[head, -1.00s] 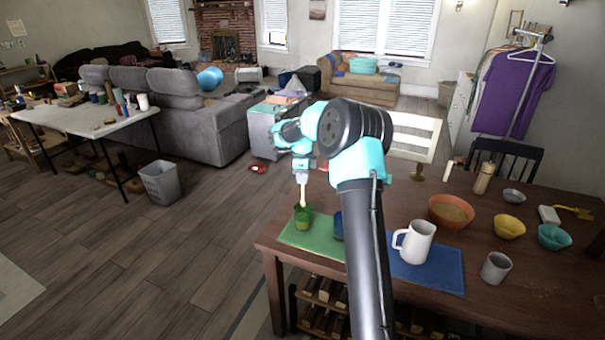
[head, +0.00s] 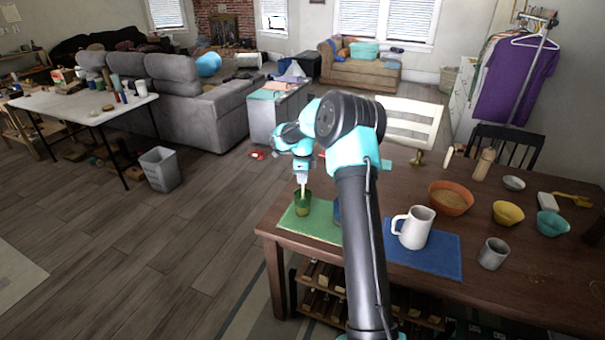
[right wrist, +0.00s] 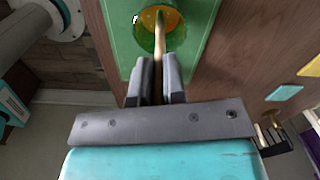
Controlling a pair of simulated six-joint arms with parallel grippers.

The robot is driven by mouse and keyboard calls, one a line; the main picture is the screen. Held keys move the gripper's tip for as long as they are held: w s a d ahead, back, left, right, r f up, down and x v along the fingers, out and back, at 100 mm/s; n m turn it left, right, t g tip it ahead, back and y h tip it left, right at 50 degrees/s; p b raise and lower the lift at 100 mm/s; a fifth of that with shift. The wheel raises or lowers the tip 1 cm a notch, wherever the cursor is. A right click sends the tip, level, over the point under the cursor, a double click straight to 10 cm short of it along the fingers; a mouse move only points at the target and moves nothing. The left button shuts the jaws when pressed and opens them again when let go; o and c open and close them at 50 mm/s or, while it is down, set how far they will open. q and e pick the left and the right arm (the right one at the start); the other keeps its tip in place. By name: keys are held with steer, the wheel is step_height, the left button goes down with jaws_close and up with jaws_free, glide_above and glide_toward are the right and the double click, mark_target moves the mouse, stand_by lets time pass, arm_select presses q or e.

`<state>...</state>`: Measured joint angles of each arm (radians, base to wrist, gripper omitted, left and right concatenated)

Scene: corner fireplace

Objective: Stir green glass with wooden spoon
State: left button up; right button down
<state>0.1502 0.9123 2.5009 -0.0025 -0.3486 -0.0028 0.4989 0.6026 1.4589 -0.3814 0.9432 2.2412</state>
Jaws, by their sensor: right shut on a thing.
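The green glass (head: 302,208) stands on the green mat (head: 318,226) at the table's left end. My right gripper (head: 301,180) is above the glass and is shut on the wooden spoon (head: 303,192), which points down into the glass. In the right wrist view the spoon (right wrist: 159,45) runs from between the fingers (right wrist: 158,82) into the green glass (right wrist: 146,38), over an orange-yellow area inside its rim. The spoon's lower end is hidden in the glass. My left gripper is not in view.
Right of my right arm, a white mug (head: 414,228) stands on the blue mat (head: 432,252). An orange bowl (head: 450,200), a yellow bowl (head: 508,213), a teal bowl (head: 552,224) and a grey cup (head: 493,254) stand farther right. A blue object behind my arm is mostly hidden.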

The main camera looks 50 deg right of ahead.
steer(key=shift+f, duration=1.3)
steer(key=shift+s, duration=0.1)
